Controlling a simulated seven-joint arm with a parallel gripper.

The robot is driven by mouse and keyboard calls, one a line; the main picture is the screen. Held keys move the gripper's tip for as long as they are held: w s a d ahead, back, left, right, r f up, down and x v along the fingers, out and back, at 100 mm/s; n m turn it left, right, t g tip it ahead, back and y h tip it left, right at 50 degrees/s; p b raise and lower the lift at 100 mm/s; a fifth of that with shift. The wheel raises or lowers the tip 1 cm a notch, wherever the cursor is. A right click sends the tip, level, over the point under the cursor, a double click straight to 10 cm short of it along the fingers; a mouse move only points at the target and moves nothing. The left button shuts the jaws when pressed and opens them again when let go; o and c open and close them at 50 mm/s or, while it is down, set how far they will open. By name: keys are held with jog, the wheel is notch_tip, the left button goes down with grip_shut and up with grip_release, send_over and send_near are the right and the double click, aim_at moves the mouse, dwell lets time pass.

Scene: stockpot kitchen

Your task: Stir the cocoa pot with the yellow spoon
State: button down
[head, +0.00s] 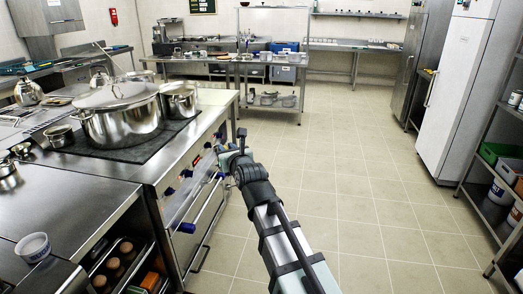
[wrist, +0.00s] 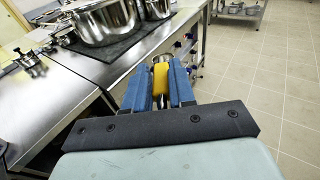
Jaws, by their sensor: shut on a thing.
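My gripper (wrist: 160,70) is shut on the yellow spoon (wrist: 160,79), whose yellow part shows between the blue fingers in the wrist view. In the head view my gripper (head: 222,150) is beside the stove's front, out over the aisle, apart from the pots. A large lidded steel pot (head: 118,125) stands on the dark stove top. A smaller steel pot (head: 178,103) stands to its right. Both also show at the top of the wrist view, the large one (wrist: 104,24) at left and the smaller one (wrist: 158,9) at right. I cannot tell which holds cocoa.
A small steel pan (head: 59,136) sits on the stove's left. A white bowl (head: 33,247) is on the near steel counter (head: 85,200). Stove knobs and a handle bar project near my gripper. The tiled floor (head: 340,150) at right is clear.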

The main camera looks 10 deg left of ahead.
jog(key=s+a+r+n+g+y, duration=0.25)
jog(key=s+a+n+g, duration=0.3)
jog(key=s+a, duration=1.75)
jog(key=s+a+r+n+g+y, duration=0.2)
jog(key=s+a+r+n+g, duration=0.3)
jog(key=s+a, duration=1.85)
jog(key=s+a+f+n+g+h, duration=0.2)
jog(key=s+f+n+g, duration=0.1)
jog(key=f+g, duration=0.3)
jog(key=shift+s+f+n+g+h, duration=0.25)
jog(key=shift+f+n+g+h, duration=0.1)
jog(key=shift+f+n, duration=0.25)
jog(key=shift+d, duration=0.1)
jog(key=shift+f, duration=0.1)
notch_tip(320, 180, down, 11)
jog(key=shift+f, duration=0.15)
